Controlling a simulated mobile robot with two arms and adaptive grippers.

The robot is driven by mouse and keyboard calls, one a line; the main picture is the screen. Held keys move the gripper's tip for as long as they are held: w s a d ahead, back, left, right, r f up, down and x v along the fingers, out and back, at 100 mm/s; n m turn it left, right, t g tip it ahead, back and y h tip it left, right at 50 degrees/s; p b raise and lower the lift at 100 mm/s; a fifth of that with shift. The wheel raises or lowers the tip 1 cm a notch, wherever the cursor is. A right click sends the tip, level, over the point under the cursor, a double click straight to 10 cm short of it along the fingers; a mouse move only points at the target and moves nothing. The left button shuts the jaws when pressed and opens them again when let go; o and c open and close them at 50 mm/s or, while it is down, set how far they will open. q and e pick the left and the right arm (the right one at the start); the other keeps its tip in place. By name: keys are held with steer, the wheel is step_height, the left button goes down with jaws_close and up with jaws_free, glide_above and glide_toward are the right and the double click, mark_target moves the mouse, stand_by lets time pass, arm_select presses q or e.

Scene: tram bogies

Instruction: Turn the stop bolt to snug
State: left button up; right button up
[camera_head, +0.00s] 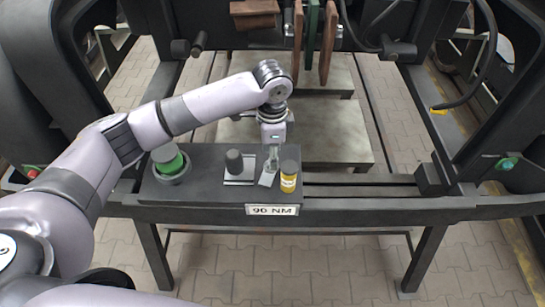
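I cannot make out the stop bolt with certainty. My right gripper is not in view.
A green and white round item (168,160) sits in a dark holder at the block's left end. A "90 NM" label (272,210) is on the bench front. Brown and green hanging plates (312,40) are behind. The bench rail (360,191) right of the bottle is clear.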

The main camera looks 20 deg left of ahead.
mark_target(268, 171)
arm_select(q)
steer(key=shift+f, duration=1.4)
jaws_close()
